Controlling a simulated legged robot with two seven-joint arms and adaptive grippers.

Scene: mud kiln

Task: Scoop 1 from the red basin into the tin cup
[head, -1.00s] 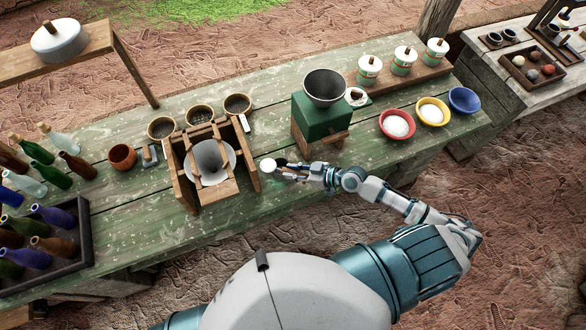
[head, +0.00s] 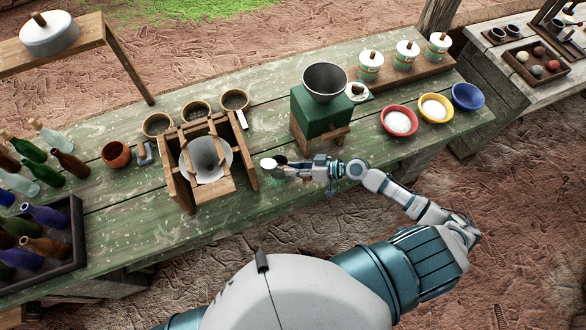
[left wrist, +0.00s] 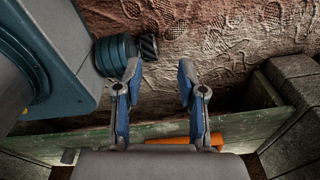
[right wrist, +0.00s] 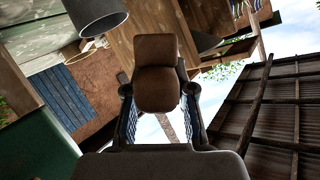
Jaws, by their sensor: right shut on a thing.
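The red basin (head: 399,121) stands on the green table, right of the green box, and holds white material. My right gripper (head: 302,171) is left of it, shut on a brown handle (right wrist: 157,72) that fills the space between its fingers in the right wrist view. A small dark round bowl (head: 281,160) shows at its tip, against a pale-topped small vessel (head: 268,164); I cannot tell whether they touch or whether this is the tin cup. A grey cylinder (right wrist: 96,14) shows at the top left of the right wrist view. My left gripper (left wrist: 157,84) is open and empty.
A wooden frame with a grey funnel (head: 205,158) stands just left of the right gripper. A green box with a metal bowl (head: 325,82) stands behind it. Yellow (head: 436,107) and blue (head: 467,97) basins are beside the red one. Bottles crowd the left end.

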